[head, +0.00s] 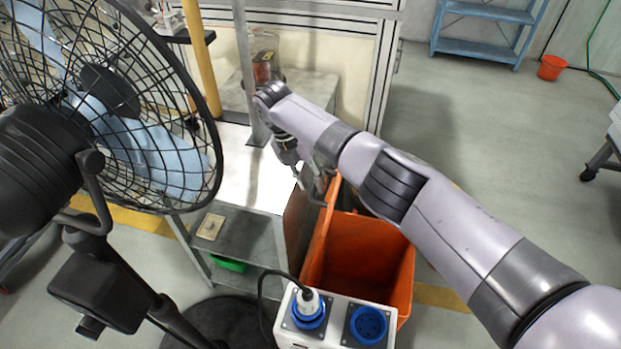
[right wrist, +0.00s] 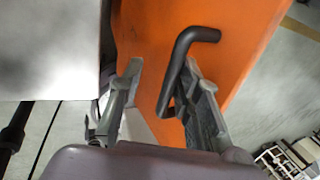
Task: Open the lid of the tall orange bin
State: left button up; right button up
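The tall orange bin (head: 398,262) stands right of the metal bench in the head view, and its inside shows. Its orange lid (head: 325,232) stands steeply raised along the bin's left side, seen nearly edge-on. In the right wrist view the orange lid panel (right wrist: 150,30) carries a bent black handle (right wrist: 181,62). My right gripper (head: 312,178) is at the lid's far end. In the right wrist view its fingers (right wrist: 163,75) are spread apart, with the handle beside the inner face of the right finger. Nothing is clamped between them. My left gripper is not in view.
A black caged fan (head: 110,95) fills the left of the head view. A white socket box (head: 335,333) with blue outlets is in front of the bin. The metal bench (head: 235,165) borders the lid's left side. Open floor (head: 465,130) lies to the right.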

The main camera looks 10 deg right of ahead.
jog(key=v, duration=1.2)
jog(key=shift+s, duration=0.15)
dwell(0.3)
